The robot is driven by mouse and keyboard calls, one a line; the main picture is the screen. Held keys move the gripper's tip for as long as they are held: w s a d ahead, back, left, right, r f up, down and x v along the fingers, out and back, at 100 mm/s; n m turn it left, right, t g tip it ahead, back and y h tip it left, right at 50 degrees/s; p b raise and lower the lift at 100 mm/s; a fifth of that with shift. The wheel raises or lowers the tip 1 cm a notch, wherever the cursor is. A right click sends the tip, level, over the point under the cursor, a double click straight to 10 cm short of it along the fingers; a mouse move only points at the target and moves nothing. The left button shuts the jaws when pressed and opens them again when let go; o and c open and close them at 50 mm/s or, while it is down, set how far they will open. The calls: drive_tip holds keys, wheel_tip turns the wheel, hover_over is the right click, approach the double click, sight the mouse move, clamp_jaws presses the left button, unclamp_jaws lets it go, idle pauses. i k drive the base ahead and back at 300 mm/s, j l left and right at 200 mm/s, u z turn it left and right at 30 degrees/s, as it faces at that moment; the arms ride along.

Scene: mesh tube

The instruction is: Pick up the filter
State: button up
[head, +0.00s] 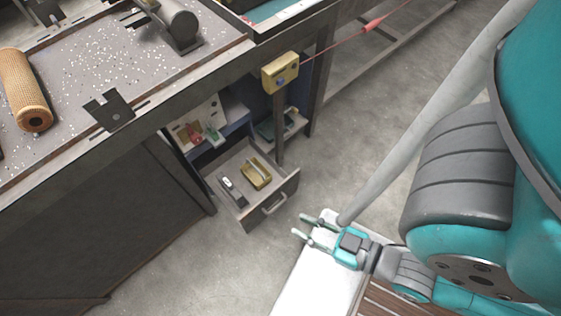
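The filter looks to be the orange-brown mesh tube (24,88) with a dark hole in its near end. It lies on its side on the workbench top (95,60) at the far left. My gripper (300,226) is low at the centre right, far from the tube and off the bench. Its two fingers are apart and nothing shows between them.
An open drawer (262,205) holding a brass-coloured box and a small dark item sticks out below the bench. A yellow box (280,72) on a post stands at the bench corner. A dark slotted plate (108,110) sits at the bench's front edge. Bare floor (190,265) lies below.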

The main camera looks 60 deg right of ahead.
sight(231, 189)
drive_tip(key=k+l+u, duration=0.3)
drive_tip(key=l, duration=0.6)
drive_tip(key=k+l+u, duration=0.3)
drive_tip(key=k+l, duration=0.3)
drive_tip(key=l, duration=0.15)
drive_tip(key=k+l+u, duration=0.25)
drive_tip(key=k+l, duration=0.35)
drive_tip(key=l+u, duration=0.2)
drive_tip(key=u, duration=0.2)
drive_tip(key=i+l+u, duration=0.1)
drive_tip(key=u, duration=0.25)
drive_tip(key=l+u, duration=0.5)
drive_tip(key=l, duration=1.6)
drive_tip(key=i, duration=1)
